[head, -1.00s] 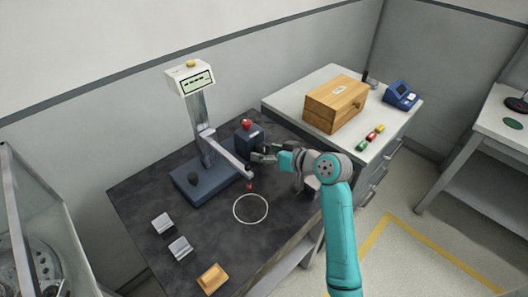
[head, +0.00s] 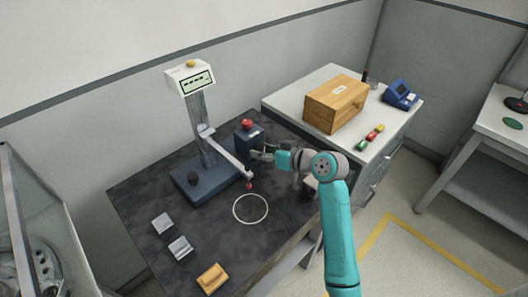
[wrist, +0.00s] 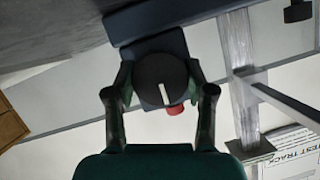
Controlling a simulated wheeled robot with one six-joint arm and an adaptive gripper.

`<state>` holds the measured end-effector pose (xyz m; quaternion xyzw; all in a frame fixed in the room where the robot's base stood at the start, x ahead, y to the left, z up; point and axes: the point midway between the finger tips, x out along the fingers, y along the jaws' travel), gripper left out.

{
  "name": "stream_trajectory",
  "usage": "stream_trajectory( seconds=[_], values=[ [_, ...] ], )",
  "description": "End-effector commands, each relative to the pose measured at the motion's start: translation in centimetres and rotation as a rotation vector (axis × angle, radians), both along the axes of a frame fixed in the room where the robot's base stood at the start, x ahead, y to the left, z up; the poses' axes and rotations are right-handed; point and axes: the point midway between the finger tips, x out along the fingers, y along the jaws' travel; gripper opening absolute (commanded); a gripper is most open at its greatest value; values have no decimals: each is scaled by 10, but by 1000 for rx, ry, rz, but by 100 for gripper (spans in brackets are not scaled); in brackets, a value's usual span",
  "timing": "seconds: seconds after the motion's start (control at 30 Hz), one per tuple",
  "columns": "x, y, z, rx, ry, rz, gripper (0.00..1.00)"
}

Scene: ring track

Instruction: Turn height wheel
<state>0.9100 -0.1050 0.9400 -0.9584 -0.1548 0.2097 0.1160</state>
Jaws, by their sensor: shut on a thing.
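A dark round wheel (wrist: 160,82) with a white pointer mark fills the middle of the wrist view. It sits on the face of a blue box (wrist: 152,38), which has a red button (wrist: 174,109) on it. In the head view, the box (head: 247,141) stands at the back right of the dark table, red button up. My gripper (wrist: 160,92) is shut on the wheel, one finger on each side. In the head view my gripper (head: 262,153) is at the box's near right side and hides the wheel. The pointer mark is slightly tilted in the wrist view.
A white ring (head: 250,209) marks the dark table. Metal blocks and a yellow block (head: 213,278) lie near its left edge.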

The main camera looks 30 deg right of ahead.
Motion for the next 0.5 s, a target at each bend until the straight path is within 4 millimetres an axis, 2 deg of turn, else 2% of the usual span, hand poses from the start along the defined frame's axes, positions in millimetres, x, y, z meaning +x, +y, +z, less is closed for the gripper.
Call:
stream_trajectory(
  seconds=[0.27,0.5],
  values=[
    [0,-1,-1,146,42,-1,19],
    [0,-1,-1,350,95,-1,19]
  ],
)
